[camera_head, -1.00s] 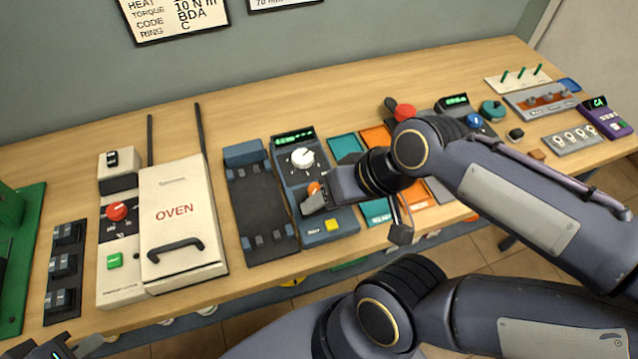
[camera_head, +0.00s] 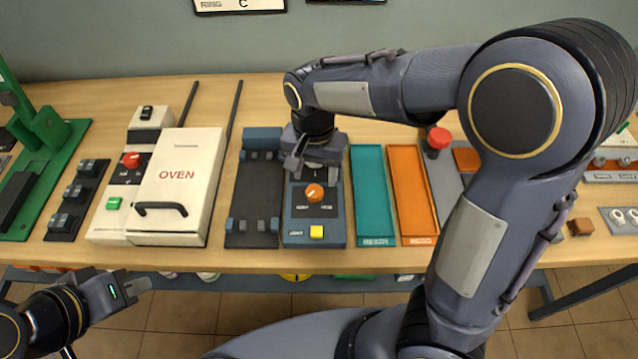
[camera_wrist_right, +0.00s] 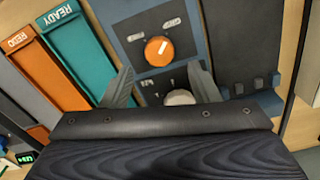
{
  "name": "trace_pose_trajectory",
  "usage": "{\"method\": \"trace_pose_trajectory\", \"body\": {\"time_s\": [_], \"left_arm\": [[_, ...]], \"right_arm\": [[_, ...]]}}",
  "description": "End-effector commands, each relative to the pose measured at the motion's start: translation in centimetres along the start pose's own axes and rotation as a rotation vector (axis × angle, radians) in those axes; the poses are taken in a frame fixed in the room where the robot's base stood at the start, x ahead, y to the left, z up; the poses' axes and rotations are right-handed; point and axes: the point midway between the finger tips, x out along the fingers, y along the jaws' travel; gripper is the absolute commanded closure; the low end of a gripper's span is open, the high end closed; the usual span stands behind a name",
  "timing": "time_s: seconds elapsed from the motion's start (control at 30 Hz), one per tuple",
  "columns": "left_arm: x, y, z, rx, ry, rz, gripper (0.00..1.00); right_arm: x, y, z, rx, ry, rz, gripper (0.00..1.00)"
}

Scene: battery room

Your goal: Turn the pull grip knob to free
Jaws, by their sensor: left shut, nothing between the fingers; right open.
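A blue-grey tester panel (camera_head: 330,236) carries an orange knob (camera_head: 314,193) and a yellow button (camera_head: 316,231). In the right wrist view the orange knob (camera_wrist_right: 159,51) has a white pointer mark, with small labels around it too blurred to read. A white knob (camera_wrist_right: 180,97) is partly hidden by my right gripper's body and shows between its fingers. My right gripper (camera_wrist_right: 163,84) is open, pointing down over the panel; in the head view my right gripper (camera_head: 312,168) covers the white knob. My left gripper (camera_head: 138,286) is shut and empty, in front of the table edge.
A dark tray (camera_head: 253,205) and the white oven (camera_head: 177,185) stand left of the panel. Teal (camera_head: 372,200) and orange (camera_head: 411,200) trays lie right of it. My right arm covers much of the right side.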

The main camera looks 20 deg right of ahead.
Motion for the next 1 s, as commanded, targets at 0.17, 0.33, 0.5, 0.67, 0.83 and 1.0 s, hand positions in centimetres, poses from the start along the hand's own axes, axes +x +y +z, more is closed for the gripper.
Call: {"method": "trace_pose_trajectory", "body": {"time_s": [0.17,0.33,0.5,0.67,0.83,1.0], "left_arm": [[0.2,-0.1,0.1,0.000,0.000,0.000,1.00],[0.2,-0.1,0.1,0.000,0.000,0.000,1.00],[0.2,-0.1,0.1,0.000,0.000,0.000,1.00],[0.2,-0.1,0.1,0.000,0.000,0.000,1.00],[0.2,-0.1,0.1,0.000,0.000,0.000,1.00],[0.2,-0.1,0.1,0.000,0.000,0.000,1.00]], "right_arm": [[2.9,0.1,0.0,-0.001,-0.002,0.003,0.45],[4.4,0.0,0.0,0.000,-0.001,0.000,0.45],[4.7,0.0,0.0,-0.001,0.000,-0.002,0.45],[4.7,0.0,0.0,-0.002,-0.001,-0.002,0.47],[4.7,0.0,0.0,-0.002,-0.001,-0.002,0.70],[4.7,0.0,0.0,-0.002,-0.001,-0.002,0.90]]}}
